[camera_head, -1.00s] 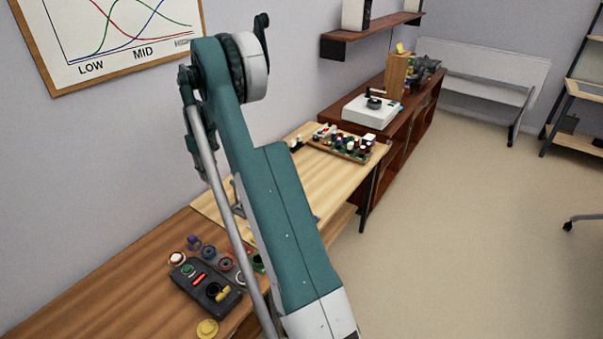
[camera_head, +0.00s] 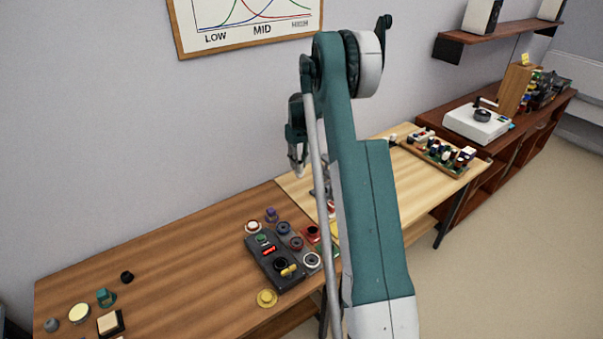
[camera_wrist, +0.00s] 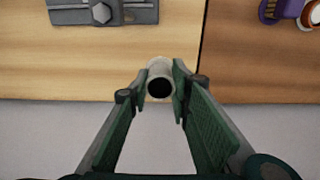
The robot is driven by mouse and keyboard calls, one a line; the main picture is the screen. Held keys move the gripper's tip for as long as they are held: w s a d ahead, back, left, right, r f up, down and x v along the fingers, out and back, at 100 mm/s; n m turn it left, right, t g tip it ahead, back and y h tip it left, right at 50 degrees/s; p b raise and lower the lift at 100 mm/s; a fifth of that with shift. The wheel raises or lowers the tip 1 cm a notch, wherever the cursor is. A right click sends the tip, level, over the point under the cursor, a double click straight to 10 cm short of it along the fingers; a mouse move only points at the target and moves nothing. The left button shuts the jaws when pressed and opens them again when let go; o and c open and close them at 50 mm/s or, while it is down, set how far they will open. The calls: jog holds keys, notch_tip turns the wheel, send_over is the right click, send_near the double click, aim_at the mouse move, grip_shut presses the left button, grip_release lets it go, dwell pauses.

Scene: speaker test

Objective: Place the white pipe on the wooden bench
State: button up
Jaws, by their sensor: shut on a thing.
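My gripper (camera_wrist: 160,86) is shut on the white pipe (camera_wrist: 159,64), seen nearly end-on with its dark opening toward the wrist camera. In the wrist view the pipe appears over light wood near a dark seam; its height above the surface cannot be told. In the head view, the brown wooden bench (camera_head: 190,270) runs along the wall at left and meets a lighter wooden bench (camera_head: 425,182). The pipe cannot be made out in the head view, where my arm covers part of both benches.
A black control box (camera_head: 262,252) and several coloured knobs sit on the brown bench near the seam. More small parts lie at its left end. Its middle is bare. A parts tray (camera_head: 432,156) is on the lighter bench. A grey metal fixture (camera_wrist: 103,12) shows in the wrist view.

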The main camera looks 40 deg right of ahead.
jog(key=shift+f, duration=0.6)
jog(key=shift+f, duration=1.85)
jog(key=shift+f, duration=0.2)
jog(key=o, duration=0.9)
jog(key=shift+r, duration=0.2)
notch_tip(320, 180, up, 12)
